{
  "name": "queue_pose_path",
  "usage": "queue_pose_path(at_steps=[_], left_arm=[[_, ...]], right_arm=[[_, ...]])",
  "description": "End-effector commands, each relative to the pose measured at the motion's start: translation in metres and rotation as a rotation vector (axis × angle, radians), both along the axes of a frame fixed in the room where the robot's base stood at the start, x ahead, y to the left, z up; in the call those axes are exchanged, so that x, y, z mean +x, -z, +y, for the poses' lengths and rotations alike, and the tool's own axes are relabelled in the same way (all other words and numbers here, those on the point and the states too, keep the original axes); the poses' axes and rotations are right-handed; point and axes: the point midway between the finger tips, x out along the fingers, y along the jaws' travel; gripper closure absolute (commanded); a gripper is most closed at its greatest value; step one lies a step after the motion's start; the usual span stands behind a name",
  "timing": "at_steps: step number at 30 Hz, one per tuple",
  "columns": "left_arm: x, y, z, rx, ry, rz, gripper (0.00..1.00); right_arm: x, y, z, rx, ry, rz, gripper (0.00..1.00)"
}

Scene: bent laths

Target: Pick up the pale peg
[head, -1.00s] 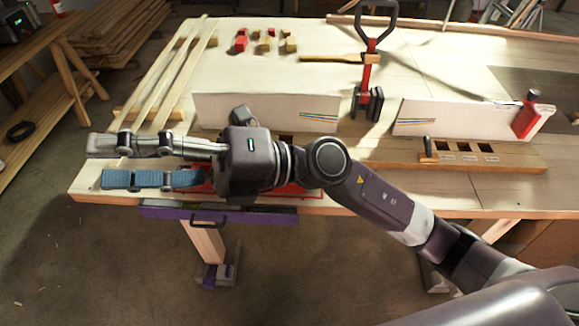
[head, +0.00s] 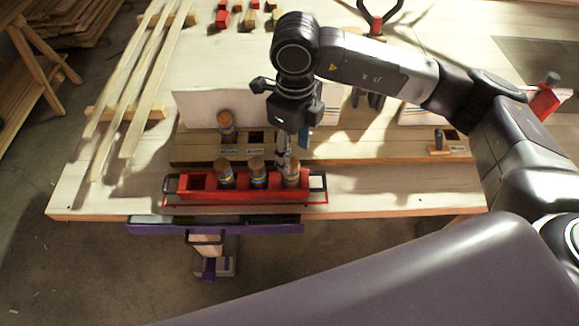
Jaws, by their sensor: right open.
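My right gripper (head: 290,152) points down, open, over the right end of a red tray (head: 197,183) at the table's front edge. A similar peg (head: 227,127) stands in the slotted wooden board (head: 330,147) behind. I cannot tell which peg is the pale one. My left gripper is out of view.
White upright panels (head: 200,107) stand behind the board. A small dark-handled piece (head: 438,143) is at the board's right. Long laths (head: 150,85) lie at the left. Red and wooden blocks (head: 235,17) lie at the back.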

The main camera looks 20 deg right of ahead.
Motion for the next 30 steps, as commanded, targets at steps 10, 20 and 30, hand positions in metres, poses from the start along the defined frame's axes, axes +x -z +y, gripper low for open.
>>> queue_pose_path(at_steps=[10,20,30], left_arm=[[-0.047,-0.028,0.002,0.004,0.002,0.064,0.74],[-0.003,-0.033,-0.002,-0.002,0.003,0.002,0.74],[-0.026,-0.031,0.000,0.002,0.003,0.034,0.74]], right_arm=[[0.003,0.042,0.005,0.001,-0.001,0.005,0.51],[0.004,0.056,0.005,0.004,-0.002,0.000,0.51],[0.004,0.055,0.006,0.005,-0.003,0.000,0.85]])
